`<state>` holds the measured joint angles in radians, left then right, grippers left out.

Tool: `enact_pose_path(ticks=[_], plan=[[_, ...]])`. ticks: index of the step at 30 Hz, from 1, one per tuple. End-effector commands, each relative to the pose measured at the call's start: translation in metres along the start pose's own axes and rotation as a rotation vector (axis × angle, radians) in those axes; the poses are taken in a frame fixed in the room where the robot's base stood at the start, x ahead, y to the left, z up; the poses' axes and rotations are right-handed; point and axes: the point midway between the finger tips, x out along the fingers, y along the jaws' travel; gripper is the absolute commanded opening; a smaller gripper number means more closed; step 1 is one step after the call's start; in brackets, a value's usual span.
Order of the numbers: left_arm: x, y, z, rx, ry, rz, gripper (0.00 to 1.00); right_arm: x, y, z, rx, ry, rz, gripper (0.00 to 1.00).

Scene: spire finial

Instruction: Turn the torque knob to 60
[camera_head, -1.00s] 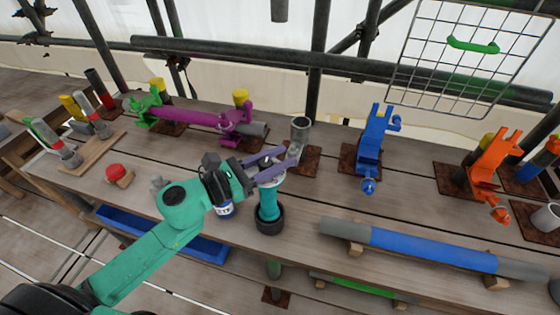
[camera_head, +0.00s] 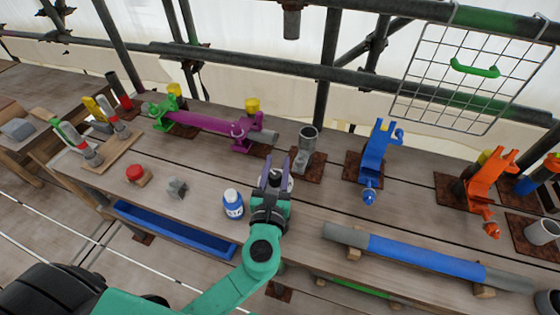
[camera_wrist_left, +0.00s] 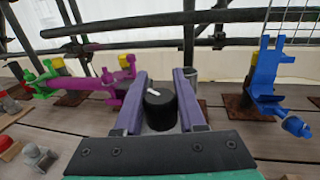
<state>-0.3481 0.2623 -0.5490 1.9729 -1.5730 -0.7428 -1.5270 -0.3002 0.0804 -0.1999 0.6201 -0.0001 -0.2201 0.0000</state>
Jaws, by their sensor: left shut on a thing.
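The torque knob (camera_wrist_left: 160,108) is a black cylinder with a short white mark on its top, seen in the left wrist view between my left fingers. In the head view a pale disc (camera_head: 286,184) shows around the purple fingers of my left gripper (camera_head: 274,168). My left gripper comes down from above, one finger on each side of the knob, and is shut on it. It also shows in the left wrist view (camera_wrist_left: 160,92). The numbers of the scale cannot be read, and the stand below is mostly hidden by my arm. My right gripper is not in view.
A blue-and-white bottle (camera_head: 233,205) stands just left of my gripper. A grey-and-blue pipe (camera_head: 420,256) lies at front right. A red button (camera_head: 135,172) is at left.

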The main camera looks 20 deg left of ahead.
Motion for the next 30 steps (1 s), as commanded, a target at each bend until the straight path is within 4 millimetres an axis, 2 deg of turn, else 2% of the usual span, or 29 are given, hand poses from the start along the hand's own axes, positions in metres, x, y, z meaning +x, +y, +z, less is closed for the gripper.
enact_pose_path(ticks=[12,29,30], plan=[[-0.0002,0.0062,0.0010,-0.001,-0.002,0.215,0.00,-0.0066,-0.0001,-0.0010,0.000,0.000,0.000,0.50],[-0.0005,0.0079,-0.0003,0.000,0.000,0.247,0.00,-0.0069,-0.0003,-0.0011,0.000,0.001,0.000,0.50],[-0.0005,0.0079,-0.0003,0.000,0.000,0.247,0.51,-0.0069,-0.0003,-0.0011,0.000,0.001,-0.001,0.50]])
